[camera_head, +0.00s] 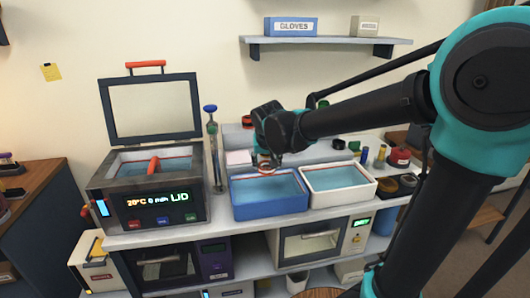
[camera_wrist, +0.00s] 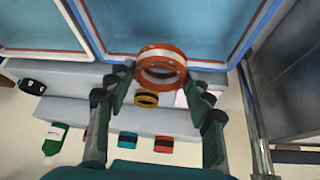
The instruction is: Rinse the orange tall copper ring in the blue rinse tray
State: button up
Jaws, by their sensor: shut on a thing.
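The orange ring (camera_wrist: 160,66), with a pale band around it, sits between my gripper's (camera_wrist: 158,80) two fingertips in the wrist view. My gripper (camera_head: 267,158) is shut on it. In the head view the ring (camera_head: 265,168) shows as a small orange shape above the back part of the blue rinse tray (camera_head: 270,211). The tray holds blue liquid. Its rim also shows at the top right of the wrist view (camera_wrist: 262,28). The ring appears above the liquid, near the tray's back edge; the exact height is hard to tell.
A white tray (camera_head: 345,205) of liquid adjoins the blue one on the right. A cleaner (camera_head: 150,208) with its lid open stands left, beside an upright cylinder (camera_head: 216,160). Behind are grey steps (camera_wrist: 75,73) with yellow (camera_wrist: 147,99), teal (camera_wrist: 128,138) and orange-red (camera_wrist: 163,145) rings.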

send_near(267, 196)
jog(key=shift+x, duration=2.4)
jog(key=shift+s+r, duration=0.1)
jog(key=shift+r, duration=0.05)
jog(key=shift+r, duration=0.35)
jog(key=shift+f, duration=0.55)
jog(key=shift+r, duration=0.2)
jog(key=shift+r, duration=0.35)
jog(key=shift+f, duration=0.1)
